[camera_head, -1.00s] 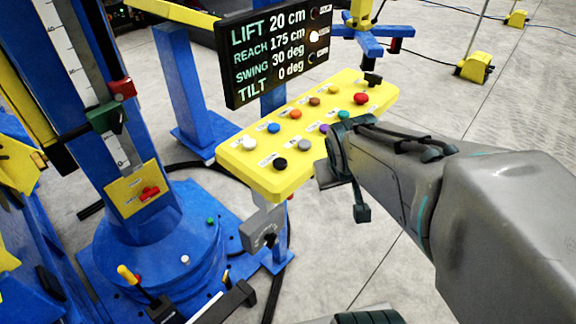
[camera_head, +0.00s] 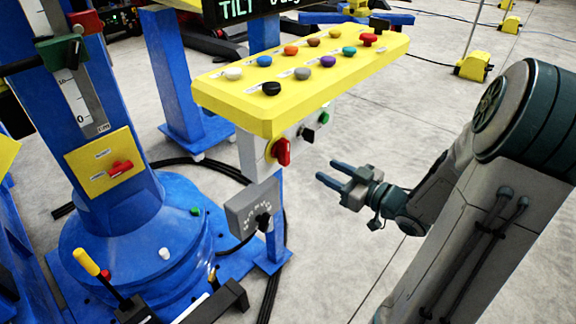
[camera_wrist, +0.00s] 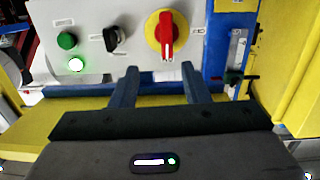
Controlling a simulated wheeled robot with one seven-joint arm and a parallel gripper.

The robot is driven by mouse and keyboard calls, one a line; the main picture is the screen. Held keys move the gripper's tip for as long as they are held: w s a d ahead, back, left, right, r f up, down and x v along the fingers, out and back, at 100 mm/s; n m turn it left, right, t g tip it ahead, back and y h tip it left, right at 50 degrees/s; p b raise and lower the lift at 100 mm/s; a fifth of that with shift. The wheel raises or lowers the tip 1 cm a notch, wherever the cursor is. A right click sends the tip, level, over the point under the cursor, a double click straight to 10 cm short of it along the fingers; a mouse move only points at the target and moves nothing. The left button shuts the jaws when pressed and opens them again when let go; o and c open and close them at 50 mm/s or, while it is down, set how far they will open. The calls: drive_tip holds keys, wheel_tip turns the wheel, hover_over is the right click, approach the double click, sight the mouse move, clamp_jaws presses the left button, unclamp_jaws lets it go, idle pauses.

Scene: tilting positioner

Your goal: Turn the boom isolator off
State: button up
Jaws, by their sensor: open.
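A red rotary handle on a yellow disc (camera_head: 281,151) sits on the grey panel below the yellow console. In the wrist view the red handle (camera_wrist: 167,36) stands upright, with small labels around it too blurred to read. A second red handle (camera_head: 121,168) lies nearly level on a yellow plate on the blue column. I cannot read which one is named the boom isolator. My gripper (camera_head: 327,170) is open and empty, to the right of the console's red handle and apart from it. In the wrist view its fingers (camera_wrist: 159,72) point toward the panel, just below that handle.
Beside the handle are a black selector (camera_wrist: 115,38), a green button (camera_wrist: 67,40) and a lit green lamp (camera_wrist: 76,65). The yellow console (camera_head: 310,75) with several coloured buttons overhangs the panel. A grey box (camera_head: 254,208) hangs below.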

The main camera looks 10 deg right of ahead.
sight(288, 151)
drive_tip(key=shift+y, duration=0.5)
drive_tip(key=b+x, duration=0.3)
drive_tip(key=x, duration=1)
drive_tip(key=shift+a+r, duration=0.1)
drive_tip(key=shift+a, duration=0.15)
clamp_jaws()
